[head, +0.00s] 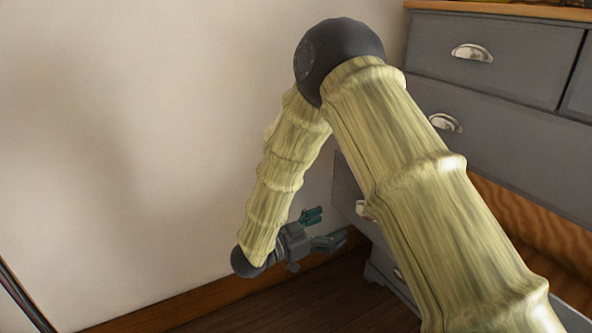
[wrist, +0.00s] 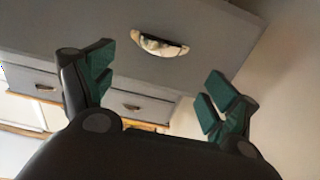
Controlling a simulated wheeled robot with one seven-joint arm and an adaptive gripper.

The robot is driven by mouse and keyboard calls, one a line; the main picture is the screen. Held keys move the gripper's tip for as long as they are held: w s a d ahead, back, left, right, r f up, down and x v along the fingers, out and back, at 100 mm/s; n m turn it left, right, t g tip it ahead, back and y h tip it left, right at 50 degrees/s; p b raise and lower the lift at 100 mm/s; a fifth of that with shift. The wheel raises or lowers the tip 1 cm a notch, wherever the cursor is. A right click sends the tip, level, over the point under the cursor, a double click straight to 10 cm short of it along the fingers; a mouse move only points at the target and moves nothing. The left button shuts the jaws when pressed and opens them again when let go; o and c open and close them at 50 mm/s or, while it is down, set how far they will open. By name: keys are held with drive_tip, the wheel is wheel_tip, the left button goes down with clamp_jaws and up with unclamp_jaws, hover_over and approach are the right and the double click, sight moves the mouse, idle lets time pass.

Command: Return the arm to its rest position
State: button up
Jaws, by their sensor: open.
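My gripper (head: 326,228) hangs low at the end of my bent arm, in front of the wall and beside the left end of a grey chest of drawers (head: 480,100). In the wrist view my gripper (wrist: 160,95) has its two green-padded fingers spread wide with nothing between them. A drawer front with a metal cup handle (wrist: 160,44) shows just beyond the fingers. I cannot tell whether a finger touches it. My arm hides part of the chest in the head view.
One drawer appears pulled out, showing its wooden inside (head: 535,225). A plain cream wall (head: 130,130) fills the left, with a wooden skirting board (head: 165,308) below. Some dark wooden floor (head: 330,295) is clear beneath my gripper.

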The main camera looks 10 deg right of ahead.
drive_tip(key=s+d+f+n+t+y, duration=0.1)
drive_tip(key=s+d+f+n+y, duration=0.2)
drive_tip(key=f, duration=0.7)
drive_tip(key=s+d+f+n+t+y, duration=0.15)
drive_tip(key=f+n+y, duration=0.3)
drive_tip(key=f, duration=0.65)
drive_tip(key=s+d+f+n+g+y, duration=0.1)
drive_tip(key=s+f+n+g+y, duration=0.2)
drive_tip(key=s+f, duration=0.6)
drive_tip(key=s+d+f+n+g+y, duration=0.1)
drive_tip(key=s+f+g+y, duration=0.35)
drive_tip(key=s, duration=0.85)
drive_tip(key=s+f+n+g+y, duration=0.2)
drive_tip(key=s, duration=1.2)
wheel_tip(320, 180, up, 25)
drive_tip(key=p, duration=2.5)
drive_tip(key=shift+w+a+p, duration=0.2)
drive_tip(key=shift+p, duration=0.1)
drive_tip(key=shift+m, duration=0.25)
